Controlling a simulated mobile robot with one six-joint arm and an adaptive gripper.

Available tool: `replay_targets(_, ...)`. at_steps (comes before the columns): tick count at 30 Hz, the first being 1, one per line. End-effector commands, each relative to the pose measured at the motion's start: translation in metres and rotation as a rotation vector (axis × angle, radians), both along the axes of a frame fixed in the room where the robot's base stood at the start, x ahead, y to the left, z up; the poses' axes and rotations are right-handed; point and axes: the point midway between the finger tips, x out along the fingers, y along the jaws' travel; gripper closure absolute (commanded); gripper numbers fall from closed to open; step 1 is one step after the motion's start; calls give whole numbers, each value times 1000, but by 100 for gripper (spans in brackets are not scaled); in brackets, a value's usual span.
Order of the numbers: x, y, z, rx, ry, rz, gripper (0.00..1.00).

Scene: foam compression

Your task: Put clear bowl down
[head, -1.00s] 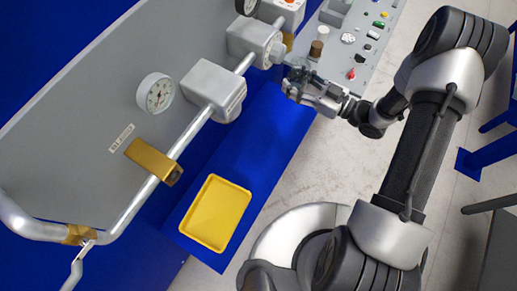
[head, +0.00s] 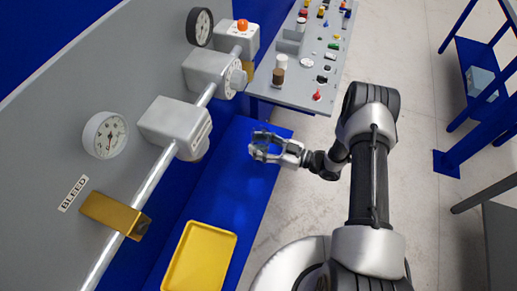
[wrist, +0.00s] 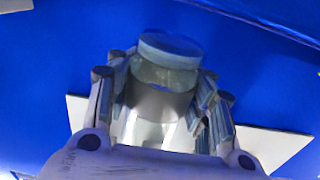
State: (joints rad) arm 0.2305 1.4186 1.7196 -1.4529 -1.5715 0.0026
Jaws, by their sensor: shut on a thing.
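The clear bowl (wrist: 168,68) is a pale, see-through round piece between my fingers in the wrist view. My gripper (wrist: 160,92) is shut on it, with fingers on both its left and right sides. In the head view my gripper (head: 262,147) is over the blue bench (head: 235,185), short of the grey control panel's near end. The bowl itself is hard to make out there against the fingers. I cannot tell how far it is above the blue surface.
An empty yellow tray (head: 200,257) lies on the near part of the bench. A silver pipe (head: 150,188) with valve blocks and gauges runs along the left. The grey control panel (head: 300,75) with buttons stands beyond. Bare blue surface lies between tray and panel.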

Motion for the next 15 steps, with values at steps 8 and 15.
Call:
replay_targets(8,0,0,-23,1,-1,0,100)
replay_targets(15,0,0,-27,0,0,0,100)
